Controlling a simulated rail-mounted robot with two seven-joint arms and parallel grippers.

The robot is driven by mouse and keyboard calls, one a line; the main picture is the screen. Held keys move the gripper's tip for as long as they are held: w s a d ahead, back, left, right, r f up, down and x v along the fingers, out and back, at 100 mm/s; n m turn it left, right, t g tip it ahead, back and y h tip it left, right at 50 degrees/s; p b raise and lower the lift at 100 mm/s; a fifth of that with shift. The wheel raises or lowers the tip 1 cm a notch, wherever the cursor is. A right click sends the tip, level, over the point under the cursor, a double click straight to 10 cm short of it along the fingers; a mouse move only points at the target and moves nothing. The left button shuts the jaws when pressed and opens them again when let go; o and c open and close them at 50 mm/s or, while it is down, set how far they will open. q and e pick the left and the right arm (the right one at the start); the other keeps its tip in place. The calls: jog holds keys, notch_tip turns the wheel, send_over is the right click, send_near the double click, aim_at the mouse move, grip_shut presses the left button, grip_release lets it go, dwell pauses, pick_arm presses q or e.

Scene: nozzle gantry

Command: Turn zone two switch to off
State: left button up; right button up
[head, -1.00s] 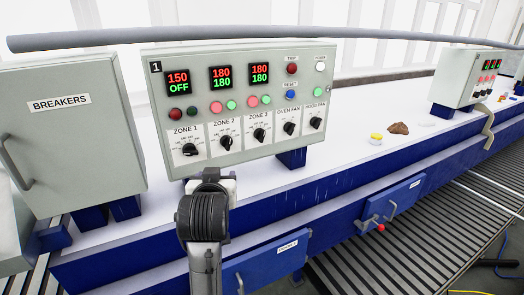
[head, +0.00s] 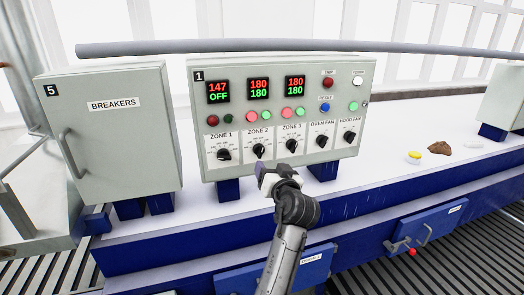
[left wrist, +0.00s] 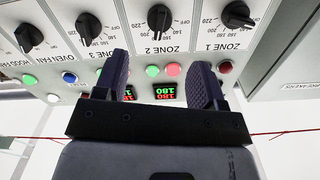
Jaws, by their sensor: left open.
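The zone two switch is a black rotary knob (head: 259,151) on the grey control panel (head: 345,165), below a display reading 180 over 180. In the left wrist view, which is upside down, the zone two knob (left wrist: 159,18) shows at the top, beyond the fingers, its pointer away from the OFF mark. My left gripper (head: 268,174) is just below the zone two and zone three knobs in the head view. In the left wrist view its two dark fingers (left wrist: 160,74) are apart with nothing between them. My right gripper is in neither view.
The zone one knob (head: 223,155) and zone three knob (head: 291,146) flank the switch closely. A grey breakers cabinet (head: 118,135) stands left. A pipe (head: 300,46) runs above the panel. A yellow item (head: 414,155) and brown lump (head: 439,148) lie right.

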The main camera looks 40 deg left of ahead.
aim_at(261, 154)
pick_arm(q)
jog(key=p+x, duration=0.2)
jog(key=x, duration=0.6)
jog(key=shift+w+a+r+p, duration=0.1)
jog(key=shift+w+a+p, duration=0.05)
jog(key=shift+p, duration=0.25)
jog(key=shift+w+a, duration=0.4)
jog(key=shift+a, duration=0.2)
